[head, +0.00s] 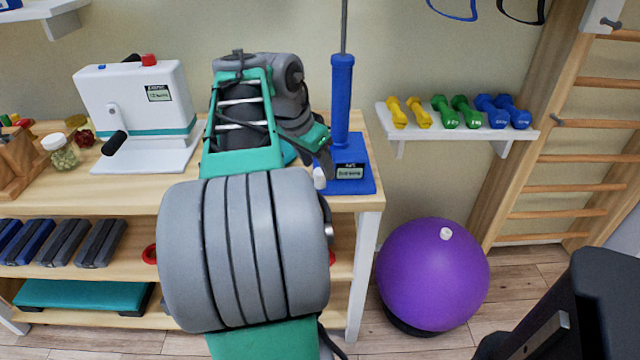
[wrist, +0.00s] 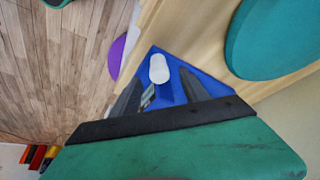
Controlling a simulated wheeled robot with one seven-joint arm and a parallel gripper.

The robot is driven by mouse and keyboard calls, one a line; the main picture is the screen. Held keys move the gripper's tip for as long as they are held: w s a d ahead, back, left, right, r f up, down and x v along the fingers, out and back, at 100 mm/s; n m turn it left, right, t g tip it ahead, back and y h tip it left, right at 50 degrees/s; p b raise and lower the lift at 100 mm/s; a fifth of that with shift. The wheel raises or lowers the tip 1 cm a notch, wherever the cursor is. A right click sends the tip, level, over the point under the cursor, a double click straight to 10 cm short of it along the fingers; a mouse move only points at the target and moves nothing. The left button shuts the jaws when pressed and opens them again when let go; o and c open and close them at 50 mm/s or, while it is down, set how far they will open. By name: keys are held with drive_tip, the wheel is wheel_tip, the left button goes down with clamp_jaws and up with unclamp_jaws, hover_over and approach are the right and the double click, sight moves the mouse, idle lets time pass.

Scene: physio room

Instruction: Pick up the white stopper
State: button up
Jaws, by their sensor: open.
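A small white stopper (wrist: 158,68) stands out against the blue base of the pump in the wrist view, between the tips of my dark fingers. In the head view a small part of the white stopper (head: 319,178) shows beside my fingers, at the left edge of the pump base. My gripper (head: 325,168) is open, just above the table's right end; it also shows in the wrist view (wrist: 160,88). I cannot tell whether a finger touches the stopper. Another small white plug (head: 446,233) sits on top of the purple ball.
The blue pump (head: 342,110) stands upright close to my gripper's right. A teal round thing (wrist: 282,35) lies close by on the wooden table (head: 357,203). The purple ball (head: 432,280) is on the floor, below a shelf of dumbbells (head: 405,104). A white machine (head: 140,110) stands left.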

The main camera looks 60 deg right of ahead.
sight(320, 171)
drive_tip(key=x, duration=0.3)
drive_tip(key=shift+f+b, duration=0.15)
drive_tip(key=shift+b, duration=0.15)
clamp_jaws()
